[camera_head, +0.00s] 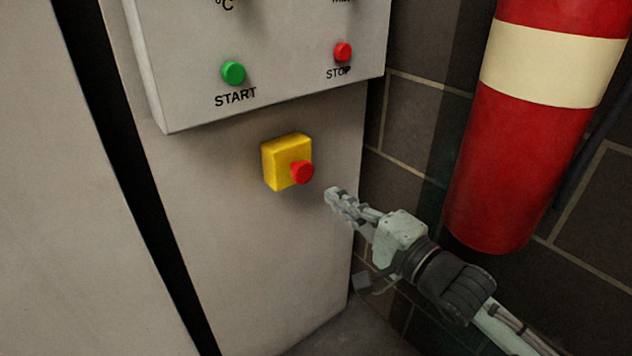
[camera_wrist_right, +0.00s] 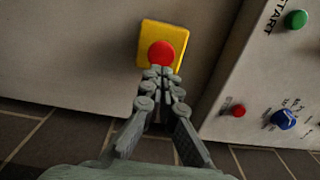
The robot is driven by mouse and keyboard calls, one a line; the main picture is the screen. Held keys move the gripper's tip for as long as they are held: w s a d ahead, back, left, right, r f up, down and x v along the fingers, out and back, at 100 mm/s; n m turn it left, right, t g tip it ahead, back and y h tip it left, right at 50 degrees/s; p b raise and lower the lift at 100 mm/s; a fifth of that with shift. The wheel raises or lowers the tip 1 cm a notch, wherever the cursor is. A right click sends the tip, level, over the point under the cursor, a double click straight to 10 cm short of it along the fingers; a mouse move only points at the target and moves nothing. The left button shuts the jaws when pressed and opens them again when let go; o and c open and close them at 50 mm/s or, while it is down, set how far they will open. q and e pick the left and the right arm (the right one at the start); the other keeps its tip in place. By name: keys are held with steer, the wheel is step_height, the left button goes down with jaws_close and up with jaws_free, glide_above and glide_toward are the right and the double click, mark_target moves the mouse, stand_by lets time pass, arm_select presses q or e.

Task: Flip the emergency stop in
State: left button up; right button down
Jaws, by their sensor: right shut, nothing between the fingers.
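The emergency stop is a red round button (camera_head: 302,172) on a yellow box (camera_head: 278,166), fixed to the grey cabinet front below the control panel. In the right wrist view the red button (camera_wrist_right: 161,53) and yellow box (camera_wrist_right: 181,40) lie straight beyond the fingertips. My right gripper (camera_head: 333,197) is shut and empty, just right of and below the button in the head view. In the right wrist view its fingertips (camera_wrist_right: 158,74) overlap the button's lower edge; I cannot tell whether they touch it. My left gripper is not in view.
Above is the control panel (camera_head: 260,40) with a green START button (camera_head: 233,72) and a small red STOP button (camera_head: 342,52). A red fire extinguisher (camera_head: 510,150) with a cream band is at the right, before a dark tiled wall (camera_head: 418,120).

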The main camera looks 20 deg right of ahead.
mark_target(305, 175)
steer(key=x, duration=0.5)
steer(key=shift+w, duration=0.2)
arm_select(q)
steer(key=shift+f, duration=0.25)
arm_select(e)
steer(key=shift+w+a, duration=0.25)
steer(key=shift+w, duration=0.25)
